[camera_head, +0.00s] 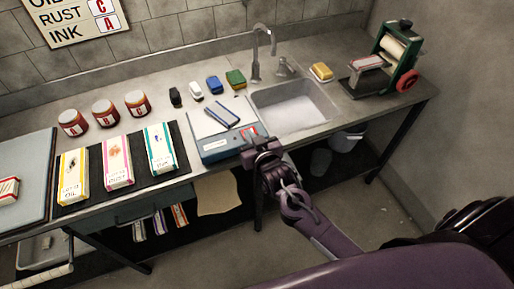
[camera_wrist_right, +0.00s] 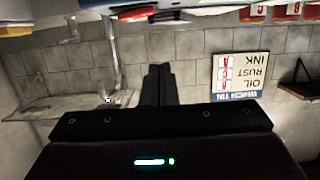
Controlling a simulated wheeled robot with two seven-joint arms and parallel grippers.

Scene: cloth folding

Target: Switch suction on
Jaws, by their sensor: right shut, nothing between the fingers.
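A blue and white box-shaped unit (camera_head: 217,148) sits at the front edge of the counter, left of the sink. A blue bar-like piece lies on its pale top. A small red part (camera_head: 249,132) shows at its right front corner; I cannot tell whether it is a switch or how it is set. My right gripper (camera_head: 262,146) is just in front of and below that corner; whether it touches is unclear. In the right wrist view its fingers (camera_wrist_right: 156,82) are together and empty, with part of the unit along the top edge. My left gripper is not in view.
The sink (camera_head: 292,108) with a tap (camera_head: 258,52) lies behind my gripper. A green roller press (camera_head: 398,52) stands at the right. Three jars (camera_head: 105,113) and labelled cloths (camera_head: 117,161) on a dark mat lie left. A wall sign (camera_wrist_right: 238,78) appears upside down.

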